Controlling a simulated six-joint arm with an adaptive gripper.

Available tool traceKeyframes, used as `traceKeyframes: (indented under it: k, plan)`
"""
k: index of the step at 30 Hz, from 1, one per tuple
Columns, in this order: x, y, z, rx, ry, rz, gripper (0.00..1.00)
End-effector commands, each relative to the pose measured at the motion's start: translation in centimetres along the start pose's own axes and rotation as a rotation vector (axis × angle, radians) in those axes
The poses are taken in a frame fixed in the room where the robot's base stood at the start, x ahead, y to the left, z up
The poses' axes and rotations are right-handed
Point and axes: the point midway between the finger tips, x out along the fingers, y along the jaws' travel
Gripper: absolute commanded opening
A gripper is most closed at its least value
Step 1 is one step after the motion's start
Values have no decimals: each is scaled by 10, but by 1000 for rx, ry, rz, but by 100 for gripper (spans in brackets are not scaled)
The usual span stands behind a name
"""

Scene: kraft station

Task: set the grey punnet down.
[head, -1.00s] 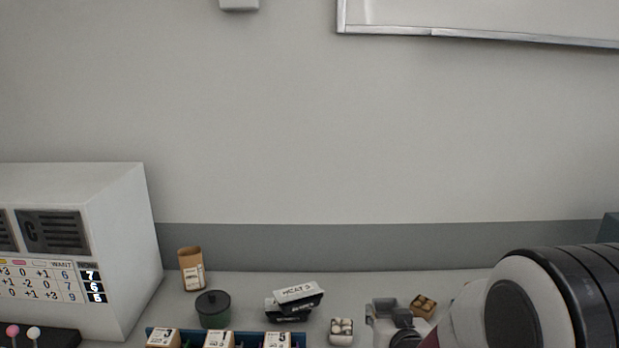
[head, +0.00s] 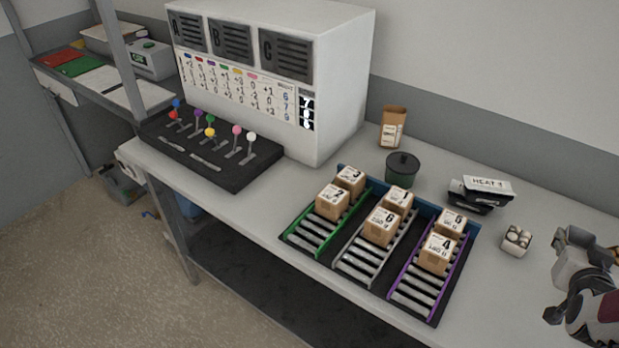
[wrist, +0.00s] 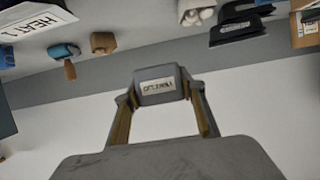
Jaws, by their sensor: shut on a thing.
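The grey punnet (wrist: 157,85) shows in the wrist view as a small grey box with a printed label, between the two fingertips. My gripper (wrist: 160,100) is shut on it, one finger on each side. In the head view my gripper (head: 572,278) is at the right edge, with the grey punnet (head: 580,262) at its end. The punnet is over or near the bench's right part; I cannot tell whether it touches the bench. What is inside it is hidden.
A pale punnet with white round things (head: 517,241) stands left of my gripper. Black trays and a white labelled box (head: 482,192), a dark green pot (head: 402,168) and roller lanes with cartons (head: 390,262) lie further left. A brown box (head: 614,254) is partly hidden behind my gripper.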

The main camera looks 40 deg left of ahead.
Motion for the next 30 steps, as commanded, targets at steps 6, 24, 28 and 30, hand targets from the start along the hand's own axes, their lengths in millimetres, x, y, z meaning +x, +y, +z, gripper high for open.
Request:
traceKeyframes:
  k: [6, 24, 28, 30]
  plan:
    - [1, -24, 3, -15, -1, -37, 21]
    - [7, -166, 33, -100, 0, -240, 21]
    - [9, -191, 35, -109, 0, -264, 21]
    - [9, -202, 35, -113, 0, -273, 21]
